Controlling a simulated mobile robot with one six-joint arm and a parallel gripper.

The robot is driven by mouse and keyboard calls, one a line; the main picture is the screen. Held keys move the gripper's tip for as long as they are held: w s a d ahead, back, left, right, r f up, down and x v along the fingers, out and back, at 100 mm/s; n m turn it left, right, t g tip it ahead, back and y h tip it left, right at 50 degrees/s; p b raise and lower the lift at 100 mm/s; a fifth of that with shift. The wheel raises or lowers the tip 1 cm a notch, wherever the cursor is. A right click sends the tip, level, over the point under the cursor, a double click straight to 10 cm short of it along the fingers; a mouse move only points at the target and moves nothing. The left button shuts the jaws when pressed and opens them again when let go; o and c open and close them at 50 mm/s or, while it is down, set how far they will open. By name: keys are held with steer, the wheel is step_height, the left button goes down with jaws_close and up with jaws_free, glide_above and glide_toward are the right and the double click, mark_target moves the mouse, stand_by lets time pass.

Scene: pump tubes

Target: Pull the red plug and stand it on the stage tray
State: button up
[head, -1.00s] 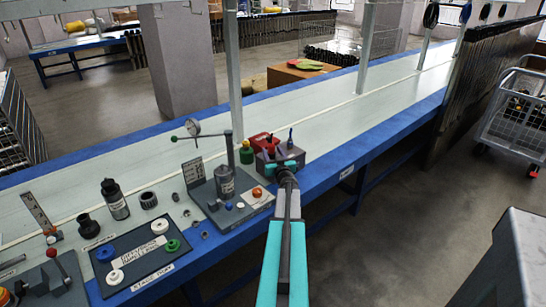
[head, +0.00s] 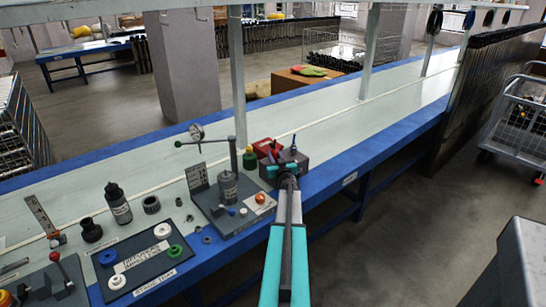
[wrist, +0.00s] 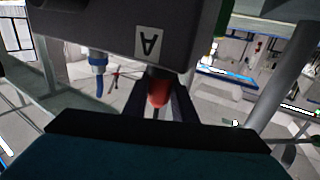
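The red plug (wrist: 158,92) shows in the wrist view, sticking out of a dark block (wrist: 120,35) that bears a letter label. My gripper (wrist: 160,105) has a dark finger on each side of the plug. Whether the fingers touch it or stand slightly apart is unclear. In the head view my gripper (head: 286,173) is at the near side of the block (head: 297,163), which hides the plug there. The dark stage tray (head: 172,267) lies at the bench's front left. White, green and blue ring-shaped pieces are on it.
A pump fixture (head: 228,188) with a gauge and lever stands between block and tray. A green bottle (head: 250,157) and a red object (head: 263,146) are by the block. A blue plug (wrist: 98,70) hangs beside the red one. The bench's right part is clear.

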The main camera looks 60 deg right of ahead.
mark_target(274, 149)
steer(key=o, duration=0.3)
jaws_close()
steer(key=shift+r+p, duration=0.75)
steer(key=shift+p, duration=0.2)
stand_by(0.7)
steer(key=shift+r+p, duration=2)
steer(key=shift+p, duration=0.1)
